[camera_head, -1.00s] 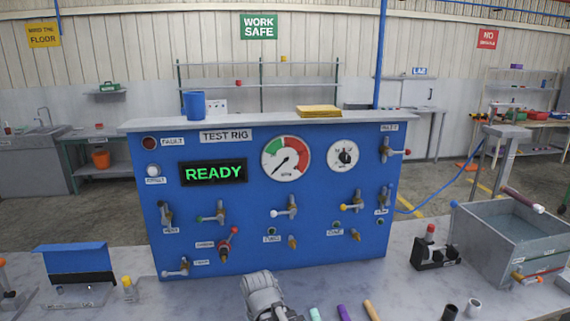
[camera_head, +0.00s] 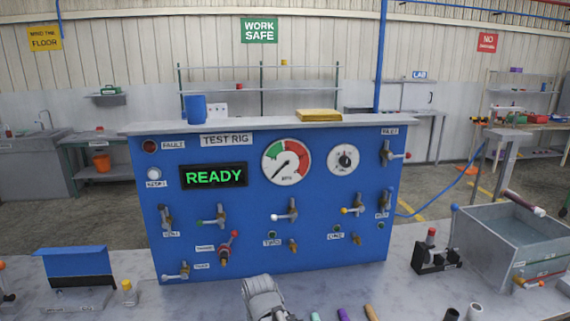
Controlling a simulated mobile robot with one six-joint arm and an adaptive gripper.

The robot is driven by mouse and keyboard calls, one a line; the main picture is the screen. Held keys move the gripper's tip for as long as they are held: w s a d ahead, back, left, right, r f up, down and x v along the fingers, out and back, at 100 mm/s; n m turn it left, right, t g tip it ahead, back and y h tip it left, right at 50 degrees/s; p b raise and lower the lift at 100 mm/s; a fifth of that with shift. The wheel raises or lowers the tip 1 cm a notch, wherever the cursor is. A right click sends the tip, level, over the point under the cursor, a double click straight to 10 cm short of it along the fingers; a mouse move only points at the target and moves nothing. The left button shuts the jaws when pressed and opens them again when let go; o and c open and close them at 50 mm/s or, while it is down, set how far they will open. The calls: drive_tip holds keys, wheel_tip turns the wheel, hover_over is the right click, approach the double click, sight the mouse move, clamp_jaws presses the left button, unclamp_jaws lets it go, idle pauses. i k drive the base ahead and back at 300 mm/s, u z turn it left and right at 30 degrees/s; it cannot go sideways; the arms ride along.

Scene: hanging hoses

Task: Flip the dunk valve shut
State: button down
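A grey open-topped tank (camera_head: 510,244) stands at the right of the bench, with water-like contents. Low on its front wall is a small valve (camera_head: 528,283) with an orange-tipped handle lying roughly sideways. The label beside it is too small to read, so I cannot confirm that it is the dunk valve. My gripper (camera_head: 272,306) shows only in part at the bottom middle, in front of the blue test rig and well left of the tank. Its fingertips are not clearly visible, and I cannot tell whether it is open. It touches no valve that I can see.
The blue test rig panel (camera_head: 330,220) carries several small lever valves, gauges and a READY display (camera_head: 214,175). A black block with a red-topped part (camera_head: 433,250) stands left of the tank. Coloured cylinders (camera_head: 343,314) lie at the front edge.

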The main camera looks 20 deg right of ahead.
sight(390, 190)
drive_tip(key=z, duration=1.25)
